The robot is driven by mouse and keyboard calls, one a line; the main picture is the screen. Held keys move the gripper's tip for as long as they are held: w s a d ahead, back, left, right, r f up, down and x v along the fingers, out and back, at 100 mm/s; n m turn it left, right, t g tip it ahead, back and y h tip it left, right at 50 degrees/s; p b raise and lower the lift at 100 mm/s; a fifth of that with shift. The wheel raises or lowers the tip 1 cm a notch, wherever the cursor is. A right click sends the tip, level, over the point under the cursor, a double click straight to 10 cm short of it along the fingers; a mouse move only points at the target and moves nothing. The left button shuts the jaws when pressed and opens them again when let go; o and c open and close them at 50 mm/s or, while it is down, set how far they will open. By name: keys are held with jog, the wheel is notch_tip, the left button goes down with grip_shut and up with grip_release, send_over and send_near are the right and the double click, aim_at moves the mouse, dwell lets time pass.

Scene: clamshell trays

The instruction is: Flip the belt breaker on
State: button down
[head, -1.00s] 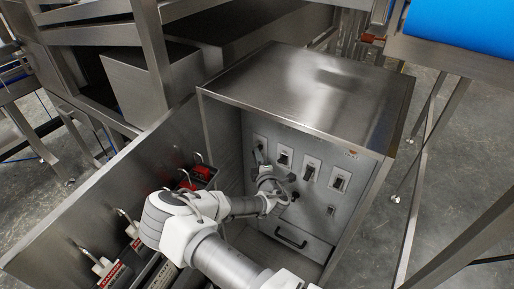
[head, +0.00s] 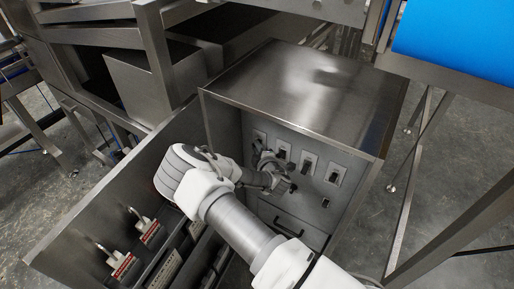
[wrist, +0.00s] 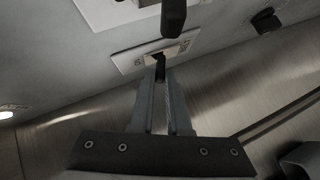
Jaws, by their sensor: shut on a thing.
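A row of breakers with black levers on pale plates runs across the grey panel inside the steel cabinet in the head view. My gripper (head: 263,161) is at the leftmost breaker (head: 259,136) and partly covers it. In the wrist view my gripper (wrist: 160,84) is shut on a small black breaker lever (wrist: 160,68), which stands out from its pale plate (wrist: 143,57). Another black lever (wrist: 172,16) is just beyond it. I cannot read any label that says which is the belt breaker, nor tell the held lever's on or off position.
Other breakers stand to the right, among them a third (head: 307,162) and a fourth (head: 335,174). A drawer handle (head: 288,227) is low on the panel. Locks and tags (head: 122,264) hang inside the open door at left.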

jog(key=c, duration=0.9)
grip_release()
jog(key=p+v, duration=0.1)
jog(key=v, duration=1.6)
jog(key=shift+s+r, duration=0.15)
jog(key=shift+s, duration=0.05)
jog(key=shift+s, duration=0.1)
